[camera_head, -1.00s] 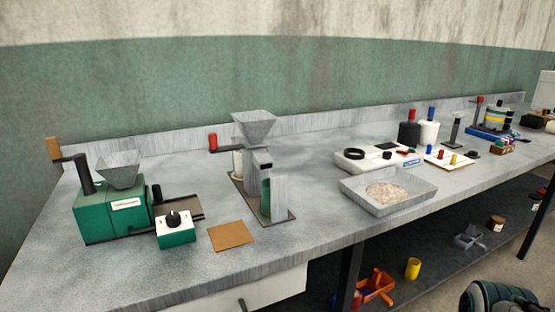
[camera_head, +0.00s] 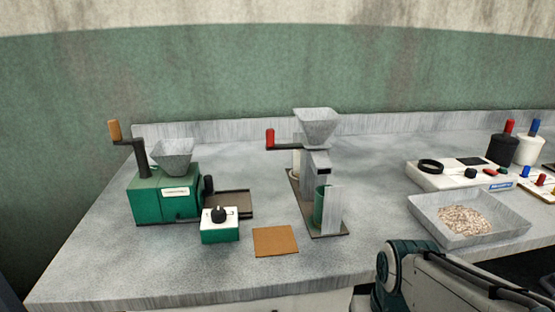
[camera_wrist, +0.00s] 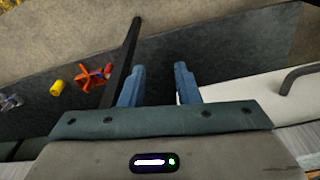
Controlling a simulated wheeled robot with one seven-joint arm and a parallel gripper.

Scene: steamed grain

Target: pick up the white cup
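A small pale, off-white cup-like vessel (camera_head: 296,162) stands on the bench behind the middle mill, partly hidden by the mill's post; I cannot tell for sure that it is the white cup. A green cup-like vessel (camera_head: 320,206) sits at the front of that mill. My gripper (camera_wrist: 159,68) shows in the wrist view with its two blue fingers apart and nothing between them. It points down past the bench's front, over the lower shelf and floor. In the head view only part of my arm shows at the lower right; the fingers are out of sight.
On the bench (camera_head: 120,262) stand a green mill (camera_head: 163,195), a control box (camera_head: 220,226), a brown mat (camera_head: 275,241), the middle mill (camera_head: 318,130) and a grain tray (camera_head: 425,222). In the wrist view, a dark table leg (camera_wrist: 122,62) and a white drawer front (camera_wrist: 240,88) are near my fingers.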

